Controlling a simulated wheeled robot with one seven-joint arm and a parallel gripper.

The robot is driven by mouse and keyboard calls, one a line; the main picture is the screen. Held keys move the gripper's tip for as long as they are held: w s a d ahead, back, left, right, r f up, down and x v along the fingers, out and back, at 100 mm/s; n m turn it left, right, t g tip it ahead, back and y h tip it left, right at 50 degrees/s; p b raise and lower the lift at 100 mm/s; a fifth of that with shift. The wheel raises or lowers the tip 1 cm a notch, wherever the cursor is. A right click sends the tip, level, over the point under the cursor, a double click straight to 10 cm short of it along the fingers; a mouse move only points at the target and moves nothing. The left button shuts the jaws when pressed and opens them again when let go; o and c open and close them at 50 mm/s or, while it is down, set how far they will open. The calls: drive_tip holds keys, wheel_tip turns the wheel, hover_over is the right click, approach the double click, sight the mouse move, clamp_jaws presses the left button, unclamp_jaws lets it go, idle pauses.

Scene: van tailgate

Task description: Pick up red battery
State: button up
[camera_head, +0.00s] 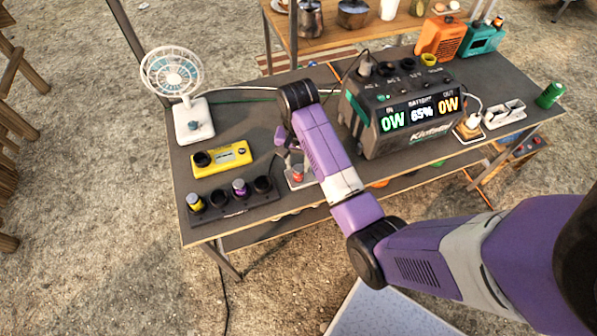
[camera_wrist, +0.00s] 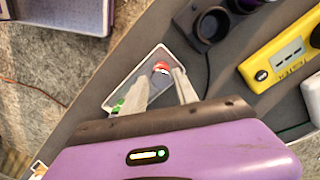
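The red battery (camera_head: 298,174) stands in a small pale tray (camera_head: 293,184) on the dark table, partly behind my arm. In the wrist view the red battery (camera_wrist: 161,67) shows its red top, with its lower part hard to see. My gripper (camera_wrist: 162,77) is over the tray (camera_wrist: 112,99), its two pale fingers spread on either side of the battery. A gap appears to show between each fingertip and the battery. In the head view my gripper is mostly hidden by my purple arm.
A black charger base (camera_head: 236,207) with yellow and purple batteries and open sockets stands left of the tray. Behind it are a yellow device (camera_head: 221,158) and a white fan (camera_head: 194,122). A large power station (camera_head: 400,110) stands right of my arm. A green can (camera_head: 550,95) is far right.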

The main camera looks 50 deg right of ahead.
sight(299, 167)
drive_tip(key=shift+w+d+f+p, duration=0.1)
drive_tip(key=shift+d+f+p, duration=0.1)
drive_tip(key=shift+f, duration=1.15)
drive_tip(key=shift+w+d+f+p, duration=0.1)
drive_tip(key=shift+f+p, duration=0.05)
drive_tip(key=shift+f, duration=1.15)
clamp_jaws()
